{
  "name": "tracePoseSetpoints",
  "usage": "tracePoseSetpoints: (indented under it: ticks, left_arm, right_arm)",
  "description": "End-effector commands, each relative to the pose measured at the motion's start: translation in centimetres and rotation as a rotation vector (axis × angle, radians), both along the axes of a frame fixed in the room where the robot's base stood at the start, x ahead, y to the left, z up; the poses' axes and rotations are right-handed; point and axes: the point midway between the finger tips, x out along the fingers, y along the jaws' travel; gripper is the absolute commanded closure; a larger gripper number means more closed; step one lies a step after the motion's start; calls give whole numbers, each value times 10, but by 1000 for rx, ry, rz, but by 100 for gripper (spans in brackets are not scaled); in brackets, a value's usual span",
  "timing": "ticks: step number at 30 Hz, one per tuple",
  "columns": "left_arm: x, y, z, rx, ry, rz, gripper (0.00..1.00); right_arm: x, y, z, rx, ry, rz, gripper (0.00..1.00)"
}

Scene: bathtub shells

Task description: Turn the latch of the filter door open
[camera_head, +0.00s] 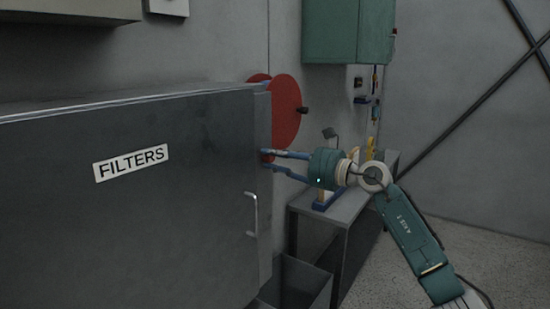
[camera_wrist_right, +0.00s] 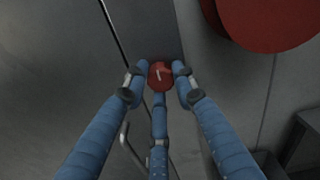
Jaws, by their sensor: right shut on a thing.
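The grey filter door (camera_head: 120,215) fills the left of the head view and bears a "FILTERS" label (camera_head: 131,163). Its red round latch (camera_wrist_right: 160,75) shows in the right wrist view, with a short pale mark on its face. My right gripper (camera_head: 268,159) is at the door's right edge, in front of the latch. Its blue fingers are closed around the latch, as the right wrist view (camera_wrist_right: 160,80) shows. In the head view the fingers hide most of the latch. The door looks closed. My left gripper is not in view.
A metal handle (camera_head: 252,214) stands out below the latch. Large red discs (camera_head: 285,112) are on the wall behind the door's edge. A grey bench (camera_head: 345,207) with small tools and an open bin (camera_head: 298,284) stand to the right. A green cabinet (camera_head: 347,32) hangs above.

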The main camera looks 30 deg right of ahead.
Motion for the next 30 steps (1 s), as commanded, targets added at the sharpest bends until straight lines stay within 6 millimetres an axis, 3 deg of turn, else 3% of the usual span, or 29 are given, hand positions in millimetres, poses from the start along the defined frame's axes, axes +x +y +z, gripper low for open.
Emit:
tracePoseSetpoints:
  ticks: [20, 30]
  left_arm:
    - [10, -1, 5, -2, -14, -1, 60]
    - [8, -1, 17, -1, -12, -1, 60]
  right_arm:
    - [0, -2, 7, 75, 19, -5, 100]
    - [0, -3, 9, 255, 92, -5, 100]
